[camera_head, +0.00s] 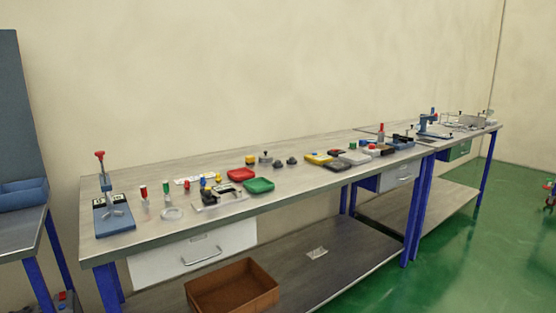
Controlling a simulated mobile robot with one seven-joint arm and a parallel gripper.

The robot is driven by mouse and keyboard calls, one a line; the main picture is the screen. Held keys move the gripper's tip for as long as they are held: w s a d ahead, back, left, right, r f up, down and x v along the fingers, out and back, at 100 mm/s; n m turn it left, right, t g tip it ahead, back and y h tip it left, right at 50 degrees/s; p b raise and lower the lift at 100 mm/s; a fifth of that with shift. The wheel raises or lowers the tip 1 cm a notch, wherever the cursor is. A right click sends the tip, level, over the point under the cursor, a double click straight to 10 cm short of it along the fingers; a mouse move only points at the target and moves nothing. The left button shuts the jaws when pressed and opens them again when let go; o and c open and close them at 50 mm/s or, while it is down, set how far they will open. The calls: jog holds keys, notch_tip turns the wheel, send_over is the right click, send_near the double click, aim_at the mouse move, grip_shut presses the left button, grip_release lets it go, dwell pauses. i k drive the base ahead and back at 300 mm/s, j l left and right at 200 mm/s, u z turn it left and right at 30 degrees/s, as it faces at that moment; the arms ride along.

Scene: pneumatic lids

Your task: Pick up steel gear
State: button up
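No object is clearly identifiable as the steel gear at this distance. Small grey round parts (279,163) sit near the middle of the long steel-topped workbench (150,232). A grey part with a knob on top (265,159) stands just left of them. A pale flat ring (172,213) lies nearer the bench's left end. Teeth are too small to make out on any of these. My gripper is not in view.
A red tray (241,174) and a green tray (258,186) sit mid-bench. A blue press with a red knob (113,212) stands at the left end. A brown bin (233,288) is on the lower shelf.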

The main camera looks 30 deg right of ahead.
aim_at(292, 161)
jog(key=i+l+u, duration=0.1)
jog(key=l, duration=0.25)
jog(key=i+l, duration=0.15)
jog(key=l, duration=0.15)
jog(key=i+l+u, duration=0.15)
jog(key=l, duration=0.2)
jog(key=i+l, duration=0.15)
jog(key=l, duration=0.25)
jog(key=i+l, duration=0.1)
jog(key=l, duration=0.3)
jog(key=i+l, duration=0.15)
jog(key=l, duration=0.3)
jog(key=i+l, duration=0.1)
jog(key=l, duration=0.3)
jog(key=i+l+u, duration=0.1)
jog(key=l, duration=0.3)
jog(key=i+l, duration=0.7)
jog(key=i, duration=0.55)
